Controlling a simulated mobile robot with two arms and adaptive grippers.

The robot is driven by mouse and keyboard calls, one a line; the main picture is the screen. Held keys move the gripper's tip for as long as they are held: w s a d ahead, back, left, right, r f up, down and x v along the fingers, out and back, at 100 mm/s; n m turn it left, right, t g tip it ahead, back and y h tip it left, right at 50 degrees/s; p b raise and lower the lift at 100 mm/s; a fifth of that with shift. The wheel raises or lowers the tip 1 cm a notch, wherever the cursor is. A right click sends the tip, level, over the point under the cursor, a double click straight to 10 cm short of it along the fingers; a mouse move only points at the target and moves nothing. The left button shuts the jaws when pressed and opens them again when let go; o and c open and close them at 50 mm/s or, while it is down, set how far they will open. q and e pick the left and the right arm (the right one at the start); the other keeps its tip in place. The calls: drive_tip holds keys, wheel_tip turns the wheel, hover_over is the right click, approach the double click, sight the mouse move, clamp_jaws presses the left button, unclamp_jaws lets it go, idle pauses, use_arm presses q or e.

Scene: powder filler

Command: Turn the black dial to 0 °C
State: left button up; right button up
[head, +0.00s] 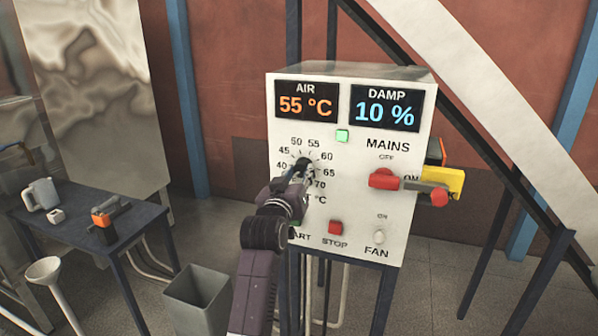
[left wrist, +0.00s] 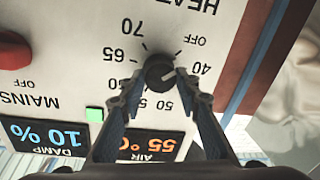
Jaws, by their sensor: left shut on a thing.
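The black dial (head: 303,162) is on the white front panel (head: 345,150) of a box, under the AIR display, which reads 55 °C. My left gripper (head: 300,174) reaches the dial from below and partly covers it. In the left wrist view, upside down, the dial (left wrist: 160,72) sits between the fingertips of my left gripper (left wrist: 163,84), which is shut on it. A pale pointer line shows on the dial; its exact reading is hard to tell. The printed scale shows 40 to 70 and OFF; I see no 0 mark. My right gripper is not in view.
The red MAINS switch (head: 382,179), a yellow part (head: 443,181), the STOP button (head: 335,227) and the FAN switch (head: 378,237) are on the box. A dark table (head: 75,225) with a jug (head: 41,194) stands left. A grey bin (head: 197,300) is on the floor.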

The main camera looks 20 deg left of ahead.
use_arm(q)
drive_tip(key=shift+f+n, duration=0.1)
drive_tip(key=shift+n, duration=0.2)
drive_tip(key=o, duration=1.2)
drive_tip(key=shift+c, duration=0.2)
wheel_tip(320, 180, up, 10)
drive_tip(key=shift+r, duration=0.1)
drive_tip(key=shift+o, duration=0.2)
